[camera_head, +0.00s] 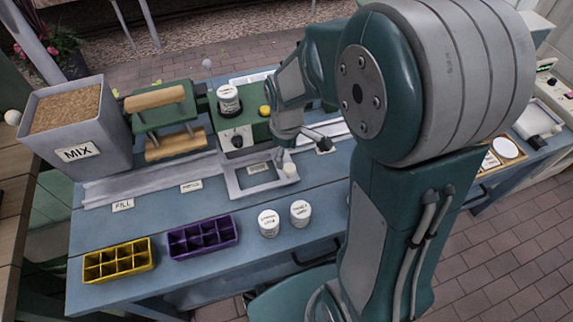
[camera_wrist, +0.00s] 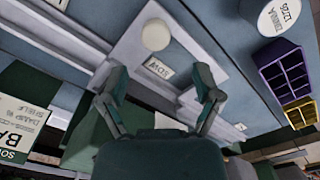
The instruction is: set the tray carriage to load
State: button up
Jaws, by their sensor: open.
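The tray carriage (camera_head: 237,190) is a pale open frame on the long rail of the blue bench, at the station whose label (camera_wrist: 158,69) seems to read SOW in the wrist view. Its round white knob (camera_head: 289,169) stands on the carriage's front right. In the wrist view the knob (camera_wrist: 156,34) lies just beyond my fingertips, apart from them. My gripper (camera_wrist: 163,88) is open and empty, with the label between its fingers. In the head view my arm hides part of the bench to the right, and I see no LOAD label.
A grey MIX hopper (camera_head: 75,125) and green machines stand behind the rail (camera_head: 150,180). A FILL label (camera_head: 123,205) lies at its left. A yellow tray (camera_head: 118,262), a purple tray (camera_head: 203,237) and two white jars (camera_head: 269,223) stand along the front edge.

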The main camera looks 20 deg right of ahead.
aim_at(290, 167)
jog(key=f, duration=0.2)
jog(key=d+f, duration=0.1)
jog(key=f, duration=0.1)
jog(key=shift+f, duration=0.25)
jog(key=shift+d+f, duration=0.1)
jog(key=shift+f, duration=0.4)
jog(key=shift+a, duration=0.4)
jog(key=c, duration=0.4)
jog(key=shift+d+f, duration=0.1)
jog(key=shift+d, duration=0.15)
grip_shut()
